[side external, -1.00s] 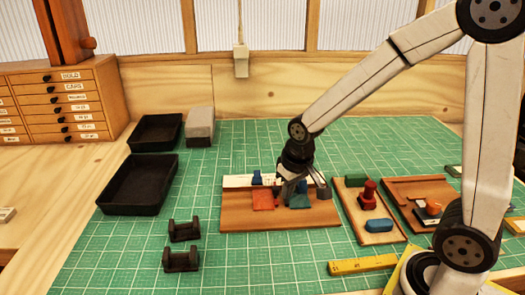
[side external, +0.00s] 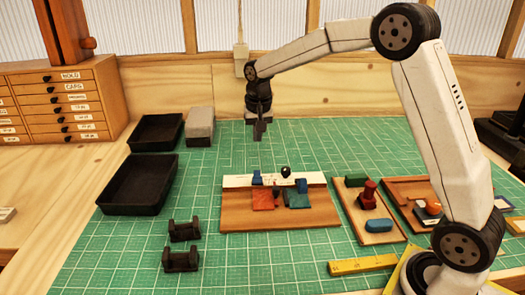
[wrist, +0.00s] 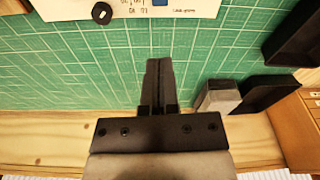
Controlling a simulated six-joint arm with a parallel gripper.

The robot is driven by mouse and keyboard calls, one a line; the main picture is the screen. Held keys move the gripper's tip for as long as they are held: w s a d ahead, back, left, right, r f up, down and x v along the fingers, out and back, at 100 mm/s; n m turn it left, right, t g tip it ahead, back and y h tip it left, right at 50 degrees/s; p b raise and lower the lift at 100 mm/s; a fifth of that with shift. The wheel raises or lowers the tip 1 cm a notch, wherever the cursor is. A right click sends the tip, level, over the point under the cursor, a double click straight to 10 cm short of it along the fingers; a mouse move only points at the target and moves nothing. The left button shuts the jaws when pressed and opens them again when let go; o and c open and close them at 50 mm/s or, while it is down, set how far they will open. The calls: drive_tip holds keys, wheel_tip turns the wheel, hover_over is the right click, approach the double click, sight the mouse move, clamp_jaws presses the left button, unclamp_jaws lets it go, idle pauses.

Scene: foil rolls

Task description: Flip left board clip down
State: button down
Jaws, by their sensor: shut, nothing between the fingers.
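The wooden board (side external: 235,218) lies on the green mat with a white strip along its back. Its left clip shows as a blue piece (side external: 257,178) behind a red-orange pad (side external: 263,200). A second blue piece (side external: 302,185) stands by a teal pad (side external: 298,201) to the right. I cannot tell whether the left clip is up or down. In the wrist view, the white strip (wrist: 130,10) and a blue piece (wrist: 160,3) show at the top edge. My gripper (side external: 259,133) is shut and empty, raised behind the board; its fingers also show in the wrist view (wrist: 158,70).
A black knob (side external: 285,171) stands at the board's back. Black trays (side external: 138,186) and a grey block (side external: 199,127) are left. Another board (side external: 370,238) with coloured parts is right. The mat behind the board is clear.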

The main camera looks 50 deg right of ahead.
sight(257, 180)
drive_tip(key=shift+m, duration=0.8)
drive_tip(key=shift+w+d+r, duration=0.45)
drive_tip(key=shift+w+d, duration=0.15)
drive_tip(key=shift+w, duration=0.15)
drive_tip(key=shift+w+d+r, duration=0.4)
drive_tip(key=shift+w+d, duration=0.15)
drive_tip(key=shift+w, duration=0.2)
drive_tip(key=shift+s+a+f, duration=0.3)
drive_tip(key=shift+a+f, duration=0.05)
drive_tip(key=shift+f, duration=1.55)
drive_tip(key=shift+s+a+f, duration=0.3)
drive_tip(key=shift+s+f, duration=0.05)
drive_tip(key=shift+f, duration=1.5)
drive_tip(key=shift+s+a+f, duration=0.3)
drive_tip(key=shift+a+f, duration=0.05)
drive_tip(key=shift+f, duration=1.55)
drive_tip(key=shift+s+a+r+t+h, duration=0.2)
drive_tip(key=shift+s+a+t+h, duration=0.3)
drive_tip(key=shift+t+h, duration=0.3)
